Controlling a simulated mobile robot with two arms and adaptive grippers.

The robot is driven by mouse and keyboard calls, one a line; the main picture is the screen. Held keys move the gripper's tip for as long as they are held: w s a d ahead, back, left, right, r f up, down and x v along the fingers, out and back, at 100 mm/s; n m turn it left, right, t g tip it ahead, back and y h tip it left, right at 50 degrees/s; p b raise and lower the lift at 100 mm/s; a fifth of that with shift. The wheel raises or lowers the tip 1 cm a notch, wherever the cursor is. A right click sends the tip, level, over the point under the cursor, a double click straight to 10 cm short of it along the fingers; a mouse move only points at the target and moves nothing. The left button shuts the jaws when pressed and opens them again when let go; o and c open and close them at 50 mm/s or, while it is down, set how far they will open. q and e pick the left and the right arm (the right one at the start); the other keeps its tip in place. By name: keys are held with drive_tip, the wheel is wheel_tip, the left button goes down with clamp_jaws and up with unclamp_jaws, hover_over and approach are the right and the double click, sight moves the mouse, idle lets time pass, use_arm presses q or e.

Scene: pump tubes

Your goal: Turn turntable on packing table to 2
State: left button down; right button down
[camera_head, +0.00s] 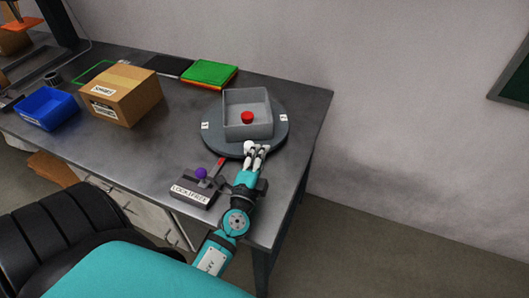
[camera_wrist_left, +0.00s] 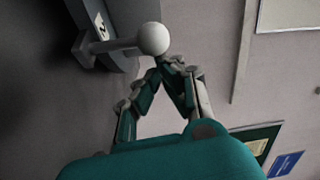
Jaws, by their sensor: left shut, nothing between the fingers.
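The dark round turntable (camera_head: 212,143) sits near the right end of the packing table (camera_head: 298,98). A grey square bin (camera_head: 258,132) with a red round object (camera_head: 247,117) in it stands on the turntable. White labels sit on its rim; one, in the left wrist view (camera_wrist_left: 103,26), has a mark that looks like a 2. A handle with a white ball knob (camera_wrist_left: 153,38) sticks out from the front rim. My left gripper (camera_head: 259,152) is shut and empty, its fingertips (camera_wrist_left: 171,62) close beside the knob; contact is unclear. My right gripper is not in view.
A box labelled LOCK/FREE (camera_head: 190,192), with a purple knob (camera_head: 201,173) and a red piece (camera_head: 220,164), stands left of my left gripper. A cardboard box (camera_head: 122,98), a blue bin (camera_head: 46,110) and green items (camera_head: 209,73) occupy the table's left and back. The table's middle is clear.

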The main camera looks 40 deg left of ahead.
sight(248, 150)
use_arm(q)
drive_tip(key=s+a+b, duration=0.1)
drive_tip(key=s+a, duration=0.2)
drive_tip(key=shift+f+b, duration=0.1)
drive_tip(key=shift+b, duration=0.2)
drive_tip(key=shift+s+a+b, duration=0.6)
drive_tip(key=shift+s+a, duration=0.35)
drive_tip(key=shift+a, duration=0.45)
drive_tip(key=shift+s, duration=0.1)
